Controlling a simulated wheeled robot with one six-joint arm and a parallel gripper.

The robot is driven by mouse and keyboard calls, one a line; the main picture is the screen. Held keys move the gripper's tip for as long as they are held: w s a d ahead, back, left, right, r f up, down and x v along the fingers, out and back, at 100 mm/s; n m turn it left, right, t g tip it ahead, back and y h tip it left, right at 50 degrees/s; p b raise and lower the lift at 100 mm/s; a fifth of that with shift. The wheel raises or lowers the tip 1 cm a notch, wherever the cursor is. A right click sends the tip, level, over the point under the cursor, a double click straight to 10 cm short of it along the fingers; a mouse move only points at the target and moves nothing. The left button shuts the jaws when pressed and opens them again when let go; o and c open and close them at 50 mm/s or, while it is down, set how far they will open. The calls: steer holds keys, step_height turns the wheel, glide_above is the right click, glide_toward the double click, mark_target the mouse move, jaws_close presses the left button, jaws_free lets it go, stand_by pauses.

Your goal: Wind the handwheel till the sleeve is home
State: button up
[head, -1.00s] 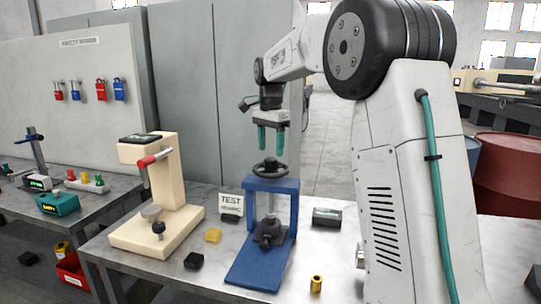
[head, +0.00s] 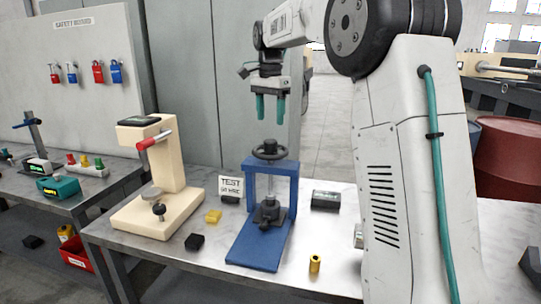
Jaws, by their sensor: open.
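The handwheel (head: 270,150) is a dark spoked ring lying flat on top of a blue press frame (head: 291,190) on the metal bench. Its spindle runs down inside the frame to a dark fixture (head: 267,214) on the blue base. Whether a sleeve sits in that fixture is too small to tell. A brass-coloured hollow cylinder (head: 315,263) stands upright on the bench, right of the base; I cannot tell if it is the sleeve. My gripper (head: 270,109) points down above the handwheel, its teal fingers apart, empty and clear of the rim.
A cream test stand (head: 170,180) with a red-handled lever stands left of the press. Red barrel (head: 510,155) stands at the right.

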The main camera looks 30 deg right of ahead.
mark_target(271, 141)
steer(key=n, duration=1.6)
steer(key=shift+d+f+n, duration=0.1)
steer(key=shift+n, duration=0.2)
steer(key=n, duration=1.1)
steer(key=shift+n, duration=0.3)
steer(key=n, duration=0.3)
steer(key=shift+f, duration=3.95)
steer(key=c, duration=1)
